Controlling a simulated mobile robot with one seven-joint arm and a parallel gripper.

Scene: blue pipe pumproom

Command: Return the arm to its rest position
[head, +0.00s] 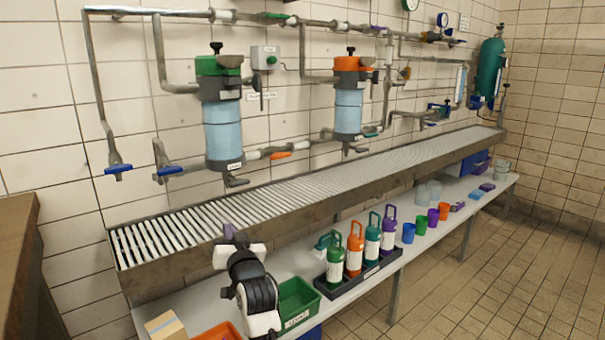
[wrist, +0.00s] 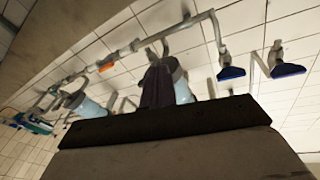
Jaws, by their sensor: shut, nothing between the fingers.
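My arm (head: 252,288) rises at the bottom of the head view, in front of the lower shelf and the slatted drain bench. My gripper (head: 229,234) is at its upper end, near the bench's front edge, pointing up and away from me. In the wrist view the dark fingers (wrist: 157,88) are together, with nothing seen between them. Behind them are the wall pipes and blue filter housings, seen tilted and apart from the fingers.
The slatted bench (head: 300,180) is bare. On the shelf below stand a green bin (head: 297,302), a black tray (head: 365,275) of coloured bottles, and several cups. A cardboard box (head: 165,326) is at the near left. A brown block (head: 18,260) stands far left. The right floor is clear.

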